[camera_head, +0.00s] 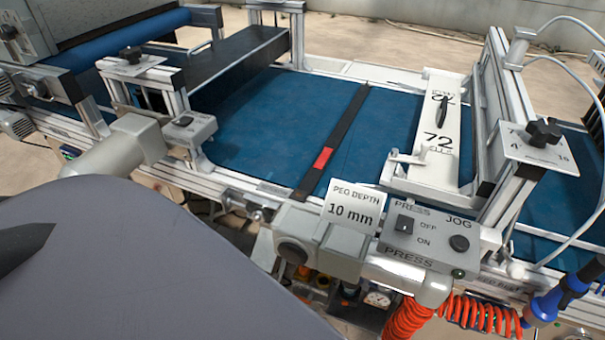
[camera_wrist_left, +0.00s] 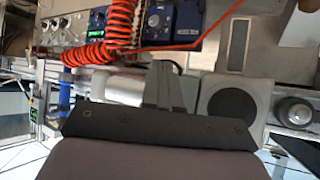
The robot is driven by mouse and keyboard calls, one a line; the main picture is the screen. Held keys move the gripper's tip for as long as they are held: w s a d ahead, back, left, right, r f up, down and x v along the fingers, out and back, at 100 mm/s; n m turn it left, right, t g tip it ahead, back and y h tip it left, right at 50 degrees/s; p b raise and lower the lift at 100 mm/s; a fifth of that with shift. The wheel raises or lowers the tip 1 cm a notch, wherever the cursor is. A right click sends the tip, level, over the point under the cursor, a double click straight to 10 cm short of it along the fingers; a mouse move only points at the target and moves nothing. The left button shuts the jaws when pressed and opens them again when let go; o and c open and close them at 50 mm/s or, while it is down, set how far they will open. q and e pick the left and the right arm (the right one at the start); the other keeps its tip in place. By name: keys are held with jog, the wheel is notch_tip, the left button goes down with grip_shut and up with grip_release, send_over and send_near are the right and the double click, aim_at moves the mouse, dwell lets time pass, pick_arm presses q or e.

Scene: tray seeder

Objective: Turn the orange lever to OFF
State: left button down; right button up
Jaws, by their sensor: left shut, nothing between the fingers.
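I cannot make out the orange lever in either view; the orange items that show clearly are coiled hoses. The press control box (camera_head: 425,240) on the front rail carries a black switch marked OFF and ON and a JOG button. Below it, gauges and fittings (camera_head: 378,298) are partly hidden by the box and the hose. My left gripper (camera_wrist_left: 163,80) shows in the left wrist view, its fingers shut and empty, in front of grey machine parts. In the head view a large grey part of my arm fills the lower left. My right gripper is not in view.
The orange coiled hose (camera_head: 408,318) hangs below the press box; it also shows in the left wrist view (camera_wrist_left: 95,52). A blue conveyor belt (camera_head: 265,120) crosses the machine. A dark blue device (camera_wrist_left: 187,25) and a round grey part (camera_wrist_left: 233,108) lie near the left fingers.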

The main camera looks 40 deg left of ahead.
pick_arm(q)
jog(key=shift+s, duration=0.25)
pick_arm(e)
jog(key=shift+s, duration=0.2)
pick_arm(q)
jog(key=w+a+f+n+g+y+b, duration=0.1)
jog(key=a+f+n+g+y+b, duration=0.1)
jog(key=a+f+b, duration=0.5)
jog(key=w+a+f+n+g+y+b, duration=0.1)
jog(key=a+f+n+b, duration=0.3)
jog(key=f+b, duration=1.1)
jog(key=a+g+y, duration=0.1)
jog(key=a, duration=0.2)
jog(key=shift+w+f, duration=0.15)
jog(key=shift+w, duration=0.15)
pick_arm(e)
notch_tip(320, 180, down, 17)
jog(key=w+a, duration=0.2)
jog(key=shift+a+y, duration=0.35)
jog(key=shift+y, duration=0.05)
